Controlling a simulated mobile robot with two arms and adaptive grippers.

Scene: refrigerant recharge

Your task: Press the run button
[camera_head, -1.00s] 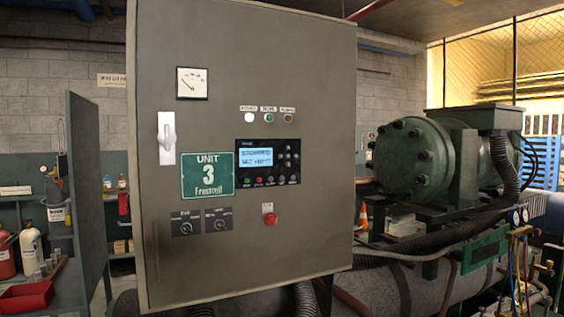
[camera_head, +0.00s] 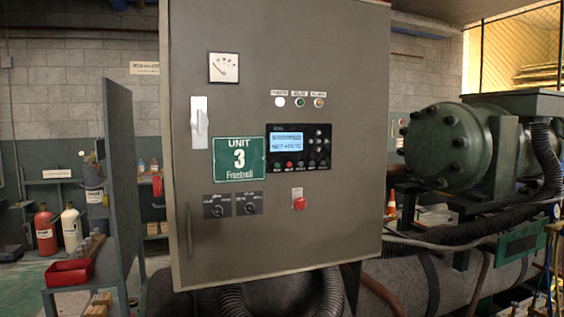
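A control panel (camera_head: 299,149) with a lit blue display is set in the door of a grey cabinet (camera_head: 240,262). A row of small buttons runs under the display. A green button (camera_head: 278,168) is at the left end of the row, with a red button (camera_head: 289,164) beside it. Their labels are too small to read. A larger red button (camera_head: 299,200) sits lower on the door, below the panel. Neither of my grippers is in view.
A green compressor (camera_head: 447,143) with black hoses stands right of the cabinet. At left are a dark upright panel (camera_head: 124,180), a red tray (camera_head: 72,270) on a bench, and a red cylinder (camera_head: 45,229) and a white cylinder (camera_head: 71,227) behind. The space directly before the cabinet door looks clear.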

